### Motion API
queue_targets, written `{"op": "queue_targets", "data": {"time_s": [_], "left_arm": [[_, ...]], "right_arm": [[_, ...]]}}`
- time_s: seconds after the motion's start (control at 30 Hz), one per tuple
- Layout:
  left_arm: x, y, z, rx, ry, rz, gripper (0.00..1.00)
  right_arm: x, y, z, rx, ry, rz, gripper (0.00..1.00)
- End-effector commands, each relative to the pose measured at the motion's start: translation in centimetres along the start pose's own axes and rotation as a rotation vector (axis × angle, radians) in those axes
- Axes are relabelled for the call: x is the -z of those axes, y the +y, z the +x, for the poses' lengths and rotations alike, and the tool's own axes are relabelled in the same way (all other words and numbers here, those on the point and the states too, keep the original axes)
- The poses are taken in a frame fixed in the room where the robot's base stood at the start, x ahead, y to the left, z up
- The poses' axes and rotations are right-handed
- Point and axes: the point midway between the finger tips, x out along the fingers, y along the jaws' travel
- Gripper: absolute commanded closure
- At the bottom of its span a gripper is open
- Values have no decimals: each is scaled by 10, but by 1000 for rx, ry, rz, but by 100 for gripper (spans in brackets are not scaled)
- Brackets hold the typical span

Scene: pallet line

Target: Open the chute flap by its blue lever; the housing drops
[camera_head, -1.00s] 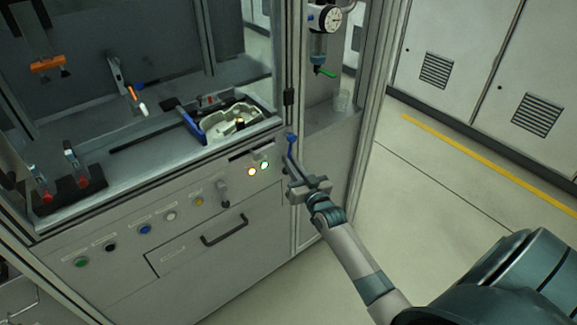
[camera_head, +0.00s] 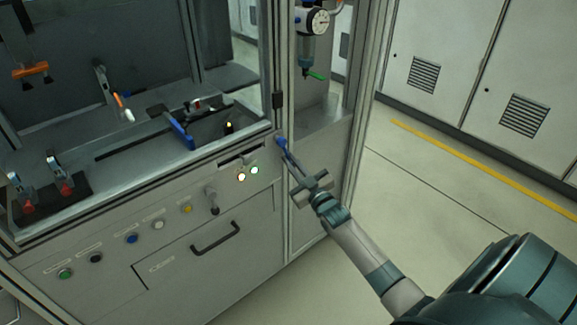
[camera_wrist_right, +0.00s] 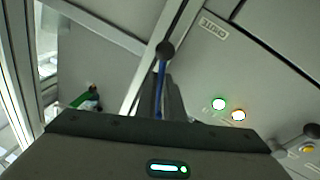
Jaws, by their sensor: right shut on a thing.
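The blue lever (camera_head: 281,142) is on the front corner of the machine, right of two lit buttons. My right gripper (camera_head: 291,160) is shut on it; the lever's blue end shows beyond the fingers. In the right wrist view the blue lever (camera_wrist_right: 160,85) runs between the dark fingers, below a round dark knob. A "CHUTE" label (camera_wrist_right: 213,27) is on the panel beside it. No housing shows at the fixture, where a blue bar (camera_head: 180,132) stands beside a bare dark area. I cannot make out the flap. My left gripper is not in view.
A drawer handle (camera_head: 215,239) and a row of coloured buttons are on the machine's front panel. A pressure gauge (camera_head: 318,22) hangs above the lever, with a green valve handle (camera_head: 317,76) below it. The floor at the right is clear.

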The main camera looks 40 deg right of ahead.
Motion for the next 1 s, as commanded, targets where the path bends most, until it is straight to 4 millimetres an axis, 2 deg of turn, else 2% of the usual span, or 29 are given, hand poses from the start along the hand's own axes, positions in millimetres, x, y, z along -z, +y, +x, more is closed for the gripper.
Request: {"op": "queue_targets", "data": {"time_s": [0.33,0.9,1.0], "left_arm": [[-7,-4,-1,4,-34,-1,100],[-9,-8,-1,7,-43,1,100],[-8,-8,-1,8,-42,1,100]], "right_arm": [[-3,8,1,11,17,-107,100],[-2,10,2,12,23,-135,100],[-1,10,2,12,24,-134,73]]}}
